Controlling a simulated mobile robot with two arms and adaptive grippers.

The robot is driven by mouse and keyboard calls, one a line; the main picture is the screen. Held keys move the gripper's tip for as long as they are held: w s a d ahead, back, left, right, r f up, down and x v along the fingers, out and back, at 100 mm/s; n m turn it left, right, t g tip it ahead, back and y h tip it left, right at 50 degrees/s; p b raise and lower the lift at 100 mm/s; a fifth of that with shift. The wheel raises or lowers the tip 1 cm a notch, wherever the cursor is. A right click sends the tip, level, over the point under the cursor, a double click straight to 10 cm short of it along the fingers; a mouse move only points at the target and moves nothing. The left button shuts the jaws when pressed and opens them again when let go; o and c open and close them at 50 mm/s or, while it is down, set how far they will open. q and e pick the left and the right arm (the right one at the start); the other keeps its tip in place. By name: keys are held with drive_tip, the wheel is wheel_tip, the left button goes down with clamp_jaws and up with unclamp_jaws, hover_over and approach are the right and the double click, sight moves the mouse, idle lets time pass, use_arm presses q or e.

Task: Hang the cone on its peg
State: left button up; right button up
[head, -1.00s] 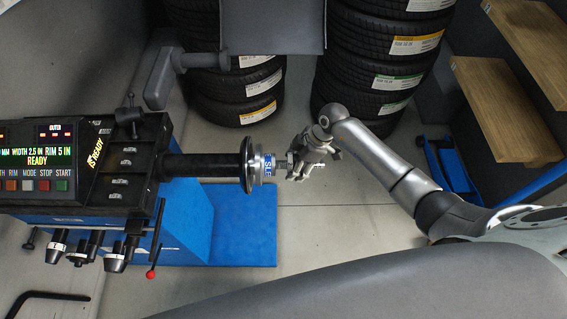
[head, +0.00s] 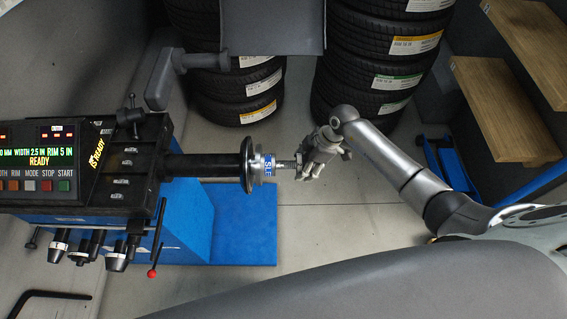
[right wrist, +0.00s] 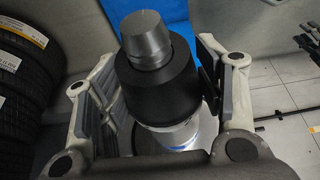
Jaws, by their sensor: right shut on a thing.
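The cone (right wrist: 157,88) shows in the right wrist view as a dark cylindrical body with a grey tapered end. It sits between the finger pads of my right gripper (right wrist: 165,95), which is shut on it. In the head view my right gripper (head: 312,160) is at the free end of the balancer's shaft and mostly hides the cone. Threaded shaft (head: 286,165) shows between the gripper and the silver, blue-labelled sleeve (head: 263,165). A short dark peg (head: 33,238) at the machine's lower left looks bare. My left gripper is out of view.
Several dark and silver cones (head: 116,254) hang under the control panel, beside a red-tipped lever (head: 153,271). Tyre stacks (head: 385,60) stand behind. Wooden shelves (head: 490,105) are at the right. The floor (head: 350,215) below the gripper is clear.

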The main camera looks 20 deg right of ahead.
drive_tip(key=s+d+p, duration=0.2)
drive_tip(key=s+d, duration=0.1)
drive_tip(key=d, duration=0.8)
drive_tip(key=shift+d+r, duration=0.15)
drive_tip(key=shift+d, duration=0.2)
idle(1.1)
drive_tip(key=shift+s+a, duration=0.1)
drive_tip(key=shift+a, duration=0.05)
